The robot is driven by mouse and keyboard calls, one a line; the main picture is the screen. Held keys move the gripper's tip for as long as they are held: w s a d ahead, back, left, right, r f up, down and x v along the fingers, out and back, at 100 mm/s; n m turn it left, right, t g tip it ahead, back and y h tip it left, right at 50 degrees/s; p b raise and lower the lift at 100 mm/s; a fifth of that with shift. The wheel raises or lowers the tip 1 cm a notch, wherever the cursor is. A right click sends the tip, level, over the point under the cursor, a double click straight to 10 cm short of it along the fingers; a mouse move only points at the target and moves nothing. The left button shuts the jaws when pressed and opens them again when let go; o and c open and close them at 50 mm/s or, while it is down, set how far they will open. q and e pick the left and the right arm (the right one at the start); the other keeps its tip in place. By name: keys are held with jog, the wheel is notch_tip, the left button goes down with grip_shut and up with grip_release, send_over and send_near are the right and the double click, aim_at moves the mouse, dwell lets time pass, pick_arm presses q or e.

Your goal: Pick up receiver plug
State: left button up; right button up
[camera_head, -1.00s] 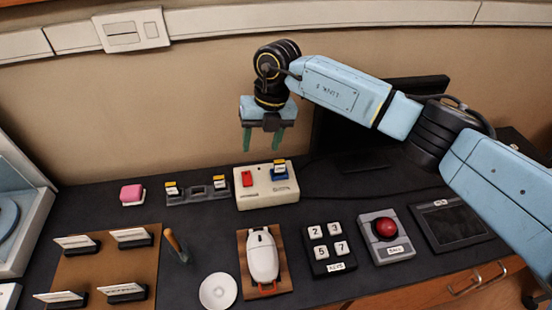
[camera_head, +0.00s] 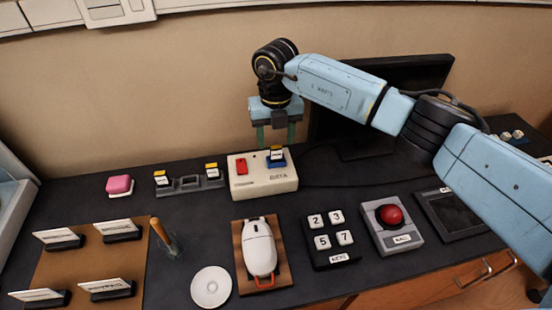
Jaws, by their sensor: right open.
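A small blue plug (camera_head: 276,161) with a yellow and white tag stands on the right part of a cream box (camera_head: 262,184); it looks like the receiver plug. My right gripper (camera_head: 276,137) points down with its two green fingers spread. Its fingertips are just above the plug in the picture, one toward each side of the tag. Nothing is between the fingers, and I cannot tell whether they touch the plug. My left gripper is not in view.
A red switch (camera_head: 241,166) sits on the same box. A grey block with two tagged pieces (camera_head: 188,182) and a pink button (camera_head: 119,185) stand left. A white mouse (camera_head: 260,247), number keypad (camera_head: 331,241) and red button (camera_head: 390,215) are in front. A dark monitor (camera_head: 350,140) stands behind right.

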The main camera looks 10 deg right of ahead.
aim_at(276, 147)
notch_tip(276, 147, down, 5)
jog(key=b, duration=0.3)
jog(key=shift+r, duration=0.2)
jog(key=shift+d+f, duration=0.15)
jog(key=shift+f, duration=0.05)
jog(key=shift+d, duration=0.15)
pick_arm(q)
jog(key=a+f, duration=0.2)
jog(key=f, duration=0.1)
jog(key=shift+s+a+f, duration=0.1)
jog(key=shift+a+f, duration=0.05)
pick_arm(e)
jog(key=shift+c, duration=0.3)
jog(key=c, duration=1)
